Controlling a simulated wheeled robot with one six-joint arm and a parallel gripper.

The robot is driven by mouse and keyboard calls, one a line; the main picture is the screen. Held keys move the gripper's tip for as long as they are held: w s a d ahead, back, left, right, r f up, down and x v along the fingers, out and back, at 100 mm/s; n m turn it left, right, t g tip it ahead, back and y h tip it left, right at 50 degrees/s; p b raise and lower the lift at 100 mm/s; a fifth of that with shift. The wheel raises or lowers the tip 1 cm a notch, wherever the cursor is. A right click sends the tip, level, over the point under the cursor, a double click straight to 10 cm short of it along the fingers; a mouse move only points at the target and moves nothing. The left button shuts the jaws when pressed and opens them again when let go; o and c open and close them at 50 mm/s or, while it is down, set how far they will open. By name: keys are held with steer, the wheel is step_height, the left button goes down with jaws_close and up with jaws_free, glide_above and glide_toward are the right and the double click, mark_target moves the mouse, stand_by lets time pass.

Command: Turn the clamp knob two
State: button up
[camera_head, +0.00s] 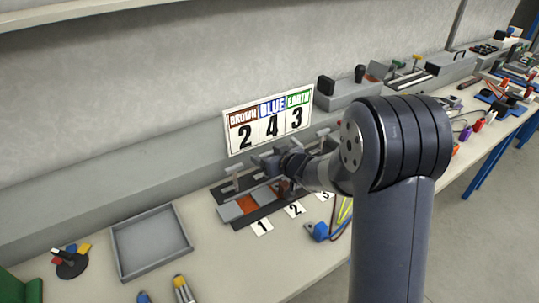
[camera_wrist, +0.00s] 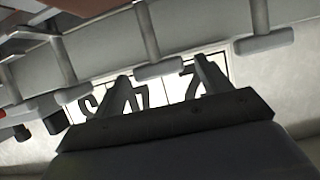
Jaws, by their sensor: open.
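The clamp rig (camera_head: 238,209) stands on the bench behind tags 1 (camera_head: 262,226), 2 (camera_head: 294,209) and 3 (camera_head: 325,195). Its knobs are grey T-shaped bars on posts. The middle knob, which appears to be clamp knob two (camera_wrist: 158,70), lies just ahead of and between my fingertips in the wrist view. Touch cannot be told. Other T-bars show at right (camera_wrist: 264,41) and left (camera_wrist: 73,93) there. My gripper (camera_wrist: 166,80) is open and empty. In the head view my gripper (camera_head: 272,163) is over the rig, and my arm hides part of it.
A sign (camera_head: 268,119) reading brown 2, blue 4, earth 3 stands behind the rig. An empty grey tray (camera_head: 120,255) is at left. A blue clamp-like tool (camera_head: 319,231) and cables lie at the front right. Several devices line the bench further right.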

steer(key=shift+c, duration=0.4)
steer(key=c, duration=0.9)
